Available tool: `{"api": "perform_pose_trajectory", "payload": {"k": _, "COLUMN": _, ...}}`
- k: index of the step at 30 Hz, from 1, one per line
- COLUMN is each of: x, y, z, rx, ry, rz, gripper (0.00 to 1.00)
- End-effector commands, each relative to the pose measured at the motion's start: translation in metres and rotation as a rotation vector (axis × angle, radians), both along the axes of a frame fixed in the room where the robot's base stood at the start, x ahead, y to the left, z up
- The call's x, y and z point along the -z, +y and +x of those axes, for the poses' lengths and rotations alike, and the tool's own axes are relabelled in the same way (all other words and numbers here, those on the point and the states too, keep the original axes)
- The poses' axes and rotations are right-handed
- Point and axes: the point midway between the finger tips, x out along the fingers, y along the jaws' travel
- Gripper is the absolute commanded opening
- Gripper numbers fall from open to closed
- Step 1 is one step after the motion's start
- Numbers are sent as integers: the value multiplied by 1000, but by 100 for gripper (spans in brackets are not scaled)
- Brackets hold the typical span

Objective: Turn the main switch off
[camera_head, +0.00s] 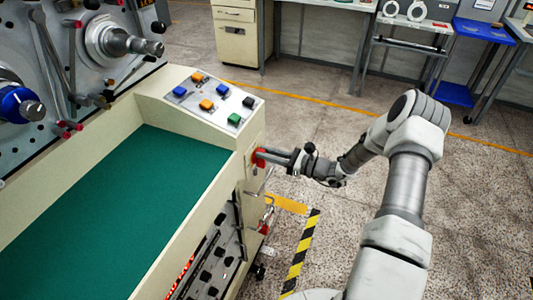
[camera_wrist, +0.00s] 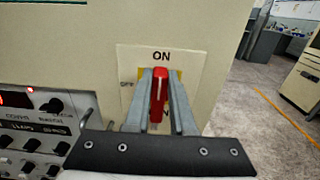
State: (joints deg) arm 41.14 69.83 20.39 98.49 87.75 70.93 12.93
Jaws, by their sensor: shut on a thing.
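The main switch is a red handle (camera_wrist: 158,95) on a cream plate (camera_wrist: 190,62) with a yellow patch behind it. In the wrist view the handle stands upright, pointing at the word ON at the top of the plate; letters of OFF show at the left. My gripper (camera_wrist: 159,82) has one finger on each side of the red handle and is shut on it. In the head view the red switch (camera_head: 257,158) is on the end face of the machine, partly hidden by my gripper (camera_head: 264,156), which reaches it from the right.
A sloped panel (camera_head: 214,87) with several coloured buttons is above the switch. A control panel with black knobs (camera_wrist: 52,105) is at the lower left in the wrist view. The floor (camera_head: 310,115) right of the machine is clear around my arm.

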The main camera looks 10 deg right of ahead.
Motion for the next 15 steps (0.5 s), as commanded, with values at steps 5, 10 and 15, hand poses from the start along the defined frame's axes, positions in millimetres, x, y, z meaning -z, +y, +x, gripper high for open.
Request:
{"api": "perform_pose_trajectory", "payload": {"k": 5, "x": 0, "y": 0, "z": 0, "rx": 0, "ry": 0, "rz": 0, "gripper": 0}}
{"api": "perform_pose_trajectory", "payload": {"k": 10, "x": 0, "y": 0, "z": 0, "rx": 0, "ry": -6, "rz": -4, "gripper": 0}}
{"api": "perform_pose_trajectory", "payload": {"k": 15, "x": 1, "y": 0, "z": -1, "rx": 1, "ry": -41, "rz": -30, "gripper": 0}}
